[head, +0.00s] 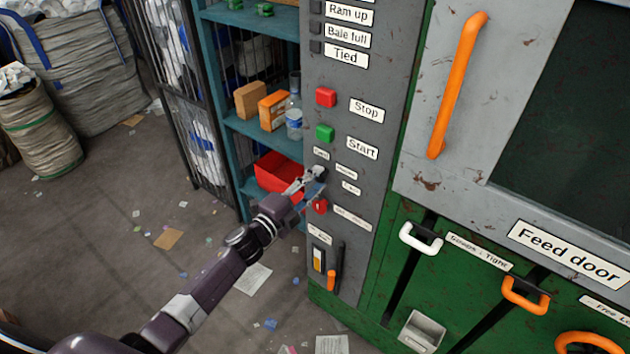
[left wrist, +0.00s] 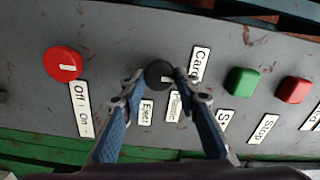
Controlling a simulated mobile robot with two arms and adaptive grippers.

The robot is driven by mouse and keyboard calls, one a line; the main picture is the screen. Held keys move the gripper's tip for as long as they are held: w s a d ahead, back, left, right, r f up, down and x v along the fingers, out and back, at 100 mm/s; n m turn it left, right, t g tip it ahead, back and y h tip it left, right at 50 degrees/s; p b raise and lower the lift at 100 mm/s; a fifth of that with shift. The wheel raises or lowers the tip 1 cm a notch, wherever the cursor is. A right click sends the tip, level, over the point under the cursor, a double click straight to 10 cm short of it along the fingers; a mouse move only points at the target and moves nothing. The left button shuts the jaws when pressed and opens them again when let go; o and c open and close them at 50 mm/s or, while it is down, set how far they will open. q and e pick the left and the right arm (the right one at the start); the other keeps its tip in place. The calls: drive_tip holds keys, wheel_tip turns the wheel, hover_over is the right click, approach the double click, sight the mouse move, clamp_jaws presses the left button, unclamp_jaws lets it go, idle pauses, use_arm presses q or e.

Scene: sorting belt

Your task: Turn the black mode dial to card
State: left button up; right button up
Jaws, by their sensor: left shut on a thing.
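The black mode dial (left wrist: 159,74) sits on the grey control panel (head: 383,60). In the left wrist view it is between the two fingertips of my left gripper (left wrist: 161,81), which is shut on it. A small white mark shows on the dial, but I cannot tell surely which label it points to. The Card label (left wrist: 200,63) is just right of the dial, with two smaller labels below it. In the head view my left gripper (head: 314,178) reaches the panel below the Start button and mostly hides the dial. My right gripper is not in view.
A red off/on switch (left wrist: 62,64) is left of the dial in the wrist view. The green Start button (head: 324,132) and red Stop button (head: 326,97) are above in the head view. A teal shelf (head: 254,124) with a red bin (head: 272,172) stands close behind my gripper.

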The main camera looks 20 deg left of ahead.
use_arm(q)
drive_tip(key=o, duration=1.2)
drive_tip(key=shift+c, duration=0.2)
drive_tip(key=shift+s, duration=0.1)
drive_tip(key=v, duration=1.2)
drive_tip(key=shift+f, duration=0.1)
drive_tip(key=s+a+f+n+g+y, duration=0.2)
drive_tip(key=s+f+n, duration=0.25)
drive_tip(key=f, duration=0.65)
drive_tip(key=s+a+f+n+g+y, duration=0.1)
drive_tip(key=s+f+n+g+y, duration=0.3)
drive_tip(key=f, duration=0.7)
drive_tip(key=s+a+f+n+g, duration=0.15)
drive_tip(key=s+f, duration=0.35)
drive_tip(key=f, duration=0.5)
drive_tip(key=s+d+f+n+g, duration=0.1)
drive_tip(key=s+f+n+g, duration=0.1)
drive_tip(key=s+f, duration=0.4)
drive_tip(key=s+d+f+n+g, duration=0.2)
drive_tip(key=s+f, duration=0.4)
drive_tip(key=s, duration=1)
drive_tip(key=s+d+f+n+g, duration=0.2)
drive_tip(key=s+f, duration=0.4)
drive_tip(key=s, duration=0.6)
drive_tip(key=shift+f+n+g, duration=0.4)
drive_tip(key=shift+n+g, duration=0.3)
drive_tip(key=shift+g, duration=0.55)
